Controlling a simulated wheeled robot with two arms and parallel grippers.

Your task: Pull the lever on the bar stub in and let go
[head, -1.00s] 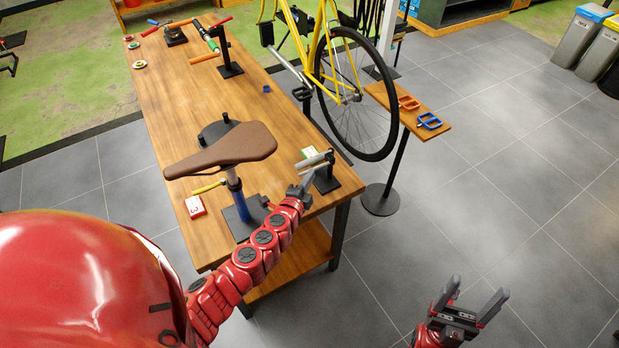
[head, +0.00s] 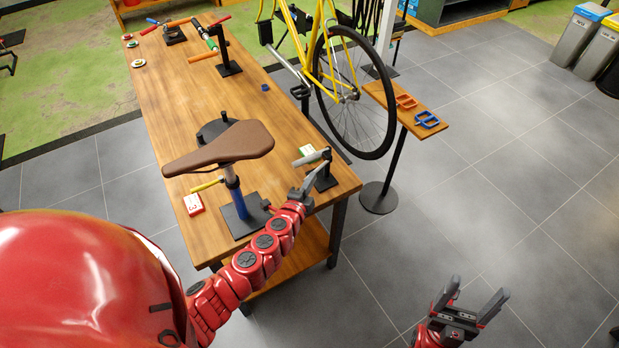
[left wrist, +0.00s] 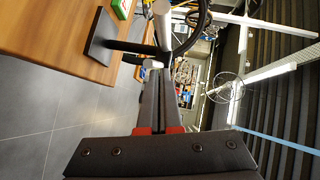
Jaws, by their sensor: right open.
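The bar stub (head: 308,158) is a short grey bar on a black stand at the near right corner of the workbench. Its lever (head: 320,169) hangs down toward the bench edge. My left gripper (head: 303,190) is at the lever's lower end. The left wrist view shows its two dark fingers (left wrist: 162,82) side by side with no clear gap, their tips close to the grey bar stub (left wrist: 163,27) and its lever parts. Whether the lever is between them is hidden. My right gripper (head: 470,306) is open and empty over the floor at the lower right.
A brown saddle on a blue post stand (head: 235,200) stands just left of the stub. The yellow bicycle (head: 318,60) and a small side shelf (head: 410,112) stand to the right.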

